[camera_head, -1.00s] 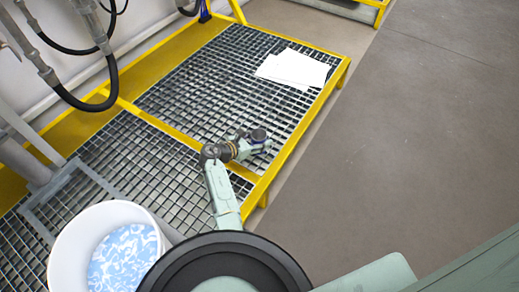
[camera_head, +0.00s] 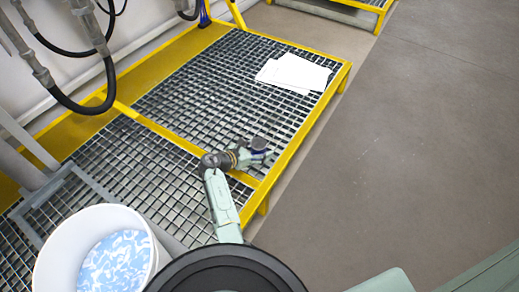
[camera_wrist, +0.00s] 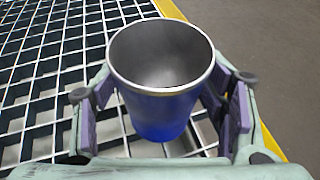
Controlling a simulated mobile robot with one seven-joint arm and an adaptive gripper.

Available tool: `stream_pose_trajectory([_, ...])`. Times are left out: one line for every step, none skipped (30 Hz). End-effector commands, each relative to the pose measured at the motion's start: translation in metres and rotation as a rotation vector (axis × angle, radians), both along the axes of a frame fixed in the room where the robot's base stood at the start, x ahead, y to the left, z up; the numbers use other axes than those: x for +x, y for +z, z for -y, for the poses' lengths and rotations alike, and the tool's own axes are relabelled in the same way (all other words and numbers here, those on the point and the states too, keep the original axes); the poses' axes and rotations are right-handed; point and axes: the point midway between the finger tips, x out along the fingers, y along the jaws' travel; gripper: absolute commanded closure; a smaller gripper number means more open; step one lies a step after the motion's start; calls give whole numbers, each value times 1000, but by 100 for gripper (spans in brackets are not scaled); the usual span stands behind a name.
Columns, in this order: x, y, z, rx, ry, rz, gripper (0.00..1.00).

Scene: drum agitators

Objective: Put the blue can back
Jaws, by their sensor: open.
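The blue can (camera_wrist: 160,100) stands upright on the metal grating in the wrist view, its open silver rim facing up and its inside empty. My gripper (camera_wrist: 163,105) is open, with one purple-padded finger on each side of the can. A gap shows at the left finger; the right finger is very close to the can, and I cannot tell if it touches. In the head view the can (camera_head: 259,145) is a small dark shape at my gripper (camera_head: 258,155), near the platform's yellow front edge, mostly hidden by the gripper.
The yellow-framed grating platform (camera_head: 190,110) has white sheets (camera_head: 294,73) lying at its far end. A white bucket (camera_head: 60,255) with blue-and-white contents stands at the lower left. Hoses (camera_head: 85,105) hang at the upper left. Grey floor (camera_head: 420,130) on the right is clear.

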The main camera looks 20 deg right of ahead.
Motion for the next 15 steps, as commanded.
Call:
stream_pose_trajectory([0,0,0,0,0,0,31])
stream_pose_trajectory([0,0,0,0,0,0,31])
stream_pose_trajectory([0,0,0,0,0,0,31])
stream_pose_trajectory([0,0,0,0,0,0,31])
stream_pose_trajectory([0,0,0,0,0,0,31])
stream_pose_trajectory([0,0,0,0,0,0,31])
stream_pose_trajectory([0,0,0,0,0,0,31])
stream_pose_trajectory([0,0,0,0,0,0,31])
stream_pose_trajectory([0,2,0,0,0,0,31])
stream_pose_trajectory([0,3,-1,0,1,0,31])
stream_pose_trajectory([-1,4,-3,0,1,-1,31])
stream_pose_trajectory([-2,6,-6,0,2,0,31])
stream_pose_trajectory([-2,8,-9,0,3,-1,31])
stream_pose_trajectory([-4,11,-13,0,4,-1,31])
stream_pose_trajectory([-5,14,-18,0,3,0,31])
